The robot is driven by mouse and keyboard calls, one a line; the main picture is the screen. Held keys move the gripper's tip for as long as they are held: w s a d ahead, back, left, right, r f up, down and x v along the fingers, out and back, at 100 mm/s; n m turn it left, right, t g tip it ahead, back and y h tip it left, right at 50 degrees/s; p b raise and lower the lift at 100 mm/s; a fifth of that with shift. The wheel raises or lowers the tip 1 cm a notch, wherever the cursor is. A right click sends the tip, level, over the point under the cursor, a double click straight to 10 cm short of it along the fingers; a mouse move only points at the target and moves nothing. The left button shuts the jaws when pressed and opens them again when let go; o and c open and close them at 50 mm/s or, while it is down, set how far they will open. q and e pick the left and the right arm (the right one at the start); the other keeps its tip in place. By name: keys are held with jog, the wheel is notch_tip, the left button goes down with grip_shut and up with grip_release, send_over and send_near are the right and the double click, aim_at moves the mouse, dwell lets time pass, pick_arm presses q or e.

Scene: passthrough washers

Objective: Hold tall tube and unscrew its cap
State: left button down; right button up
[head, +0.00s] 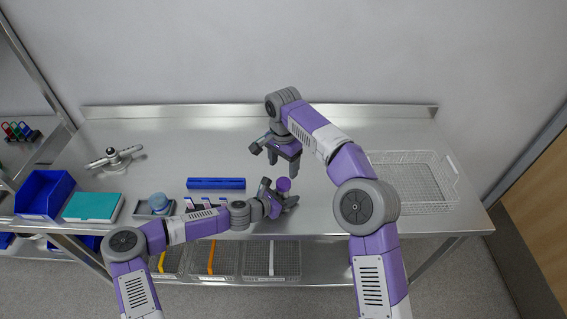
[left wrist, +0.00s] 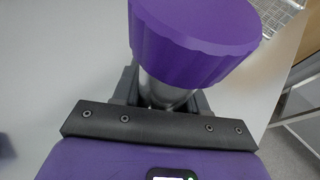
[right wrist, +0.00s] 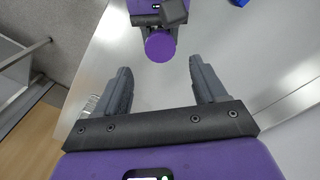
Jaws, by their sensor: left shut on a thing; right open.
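The tall tube has a ribbed purple cap (head: 283,184), which faces up toward the head camera. In the left wrist view the cap (left wrist: 195,38) sits on the grey tube body (left wrist: 165,95), which is between my left fingers. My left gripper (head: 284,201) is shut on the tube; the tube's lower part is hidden. My right gripper (head: 282,163) is open and empty, above and behind the cap. In the right wrist view the cap (right wrist: 160,46) lies beyond the gap between my right fingers (right wrist: 160,85), apart from them.
A blue rack (head: 216,183) lies left of the grippers. Further left are a teal-topped box (head: 93,207), a blue bin (head: 44,194) and a metal rotor-like fixture (head: 113,159). A wire basket (head: 412,182) stands at the right. The back of the steel table (head: 200,135) is clear.

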aim_at(283, 182)
pick_arm(q)
jog(key=shift+a+f, duration=0.1)
jog(key=shift+f, duration=0.15)
pick_arm(e)
jog(key=shift+m, duration=0.3)
jog(key=shift+f, duration=0.2)
notch_tip(283, 182, down, 7)
jog(key=shift+f, duration=0.15)
jog(key=c, duration=1.1)
jog(key=n, duration=0.6)
jog(key=o, duration=1.2)
jog(key=shift+c, duration=0.2)
